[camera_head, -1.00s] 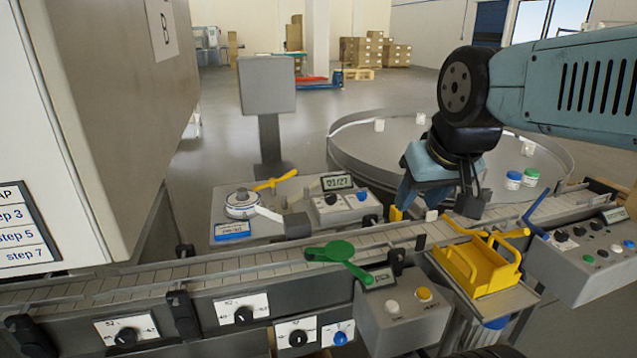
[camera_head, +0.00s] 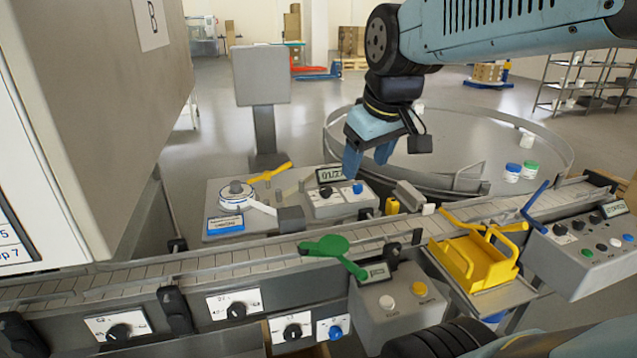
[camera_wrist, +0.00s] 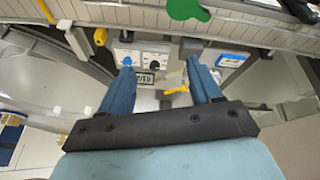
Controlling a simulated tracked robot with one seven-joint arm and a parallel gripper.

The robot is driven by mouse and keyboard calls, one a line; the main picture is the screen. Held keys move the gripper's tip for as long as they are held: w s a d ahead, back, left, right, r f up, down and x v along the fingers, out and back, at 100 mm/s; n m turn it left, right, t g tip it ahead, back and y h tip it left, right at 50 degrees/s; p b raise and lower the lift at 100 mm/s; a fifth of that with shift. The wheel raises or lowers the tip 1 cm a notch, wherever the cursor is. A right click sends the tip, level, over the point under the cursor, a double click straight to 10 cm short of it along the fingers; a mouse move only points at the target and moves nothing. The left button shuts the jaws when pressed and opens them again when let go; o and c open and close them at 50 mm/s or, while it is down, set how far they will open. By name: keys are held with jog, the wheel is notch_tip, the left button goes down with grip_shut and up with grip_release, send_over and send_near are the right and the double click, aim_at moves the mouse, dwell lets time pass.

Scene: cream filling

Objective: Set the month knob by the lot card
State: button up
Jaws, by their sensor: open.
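A grey control box (camera_head: 335,209) behind the conveyor bears a display (camera_head: 332,175) reading 01/27. Below it are a black knob (camera_head: 326,192) and a blue knob (camera_head: 358,188); their labels are too small to read. A blue-and-white card (camera_head: 225,225) lies at the front left of the same machine, its text unreadable. My gripper (camera_head: 367,170) is open and empty, above and behind the box. In the wrist view the display (camera_wrist: 145,78), black knob (camera_wrist: 155,65) and blue knob (camera_wrist: 127,61) appear upside down between or near the fingers, apart from them. The card (camera_wrist: 232,60) shows there too.
A white reel (camera_head: 238,196) and yellow lever (camera_head: 270,173) stand left of the knobs. The conveyor (camera_head: 220,262) runs in front, with a green paddle (camera_head: 325,245) and yellow holder (camera_head: 475,262). A round table (camera_head: 460,140) with jars lies behind right.

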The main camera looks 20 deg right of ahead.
jog(key=w+n+g, duration=0.2)
jog(key=w+n, duration=0.5)
jog(key=w, duration=0.5)
jog(key=n+g, duration=0.3)
jog(key=n, duration=0.5)
send_over(326, 188)
notch_tip(326, 188, down, 5)
notch_tip(326, 188, down, 13)
jog(key=shift+s+f, duration=0.1)
jog(key=c, duration=1)
jog(key=shift+d, duration=0.15)
jog(key=shift+c, duration=0.2)
jog(key=shift+m, duration=0.3)
